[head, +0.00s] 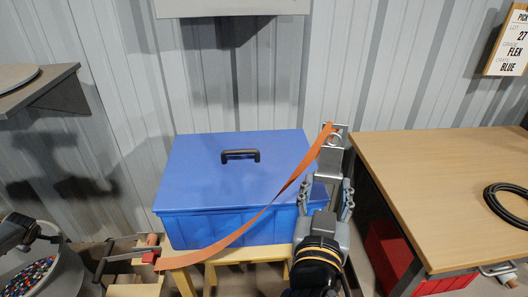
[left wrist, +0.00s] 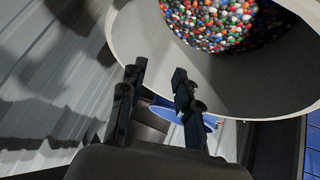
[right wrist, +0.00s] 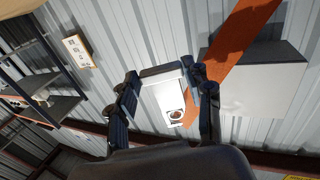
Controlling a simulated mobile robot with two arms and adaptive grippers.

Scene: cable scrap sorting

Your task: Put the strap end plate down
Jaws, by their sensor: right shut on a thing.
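The strap end plate (head: 329,160) is a grey metal plate with a ring at its far end. My right gripper (head: 325,190) is shut on it and holds it up at the right side of the blue crate (head: 205,225). In the right wrist view the plate (right wrist: 168,98) sits between both fingers (right wrist: 160,85). The orange strap (head: 262,212) runs from the plate's far end across the crate's front to the lower left. My left gripper (left wrist: 155,80) shows in the left wrist view with its fingers apart and nothing between them.
The crate has a closed blue lid (head: 190,165) with a black handle and stands on a yellow wooden stool (head: 250,254). A wooden bench (head: 430,180) with a black cable coil (head: 505,205) stands right. A bowl of coloured pellets (left wrist: 130,30) is near my left gripper.

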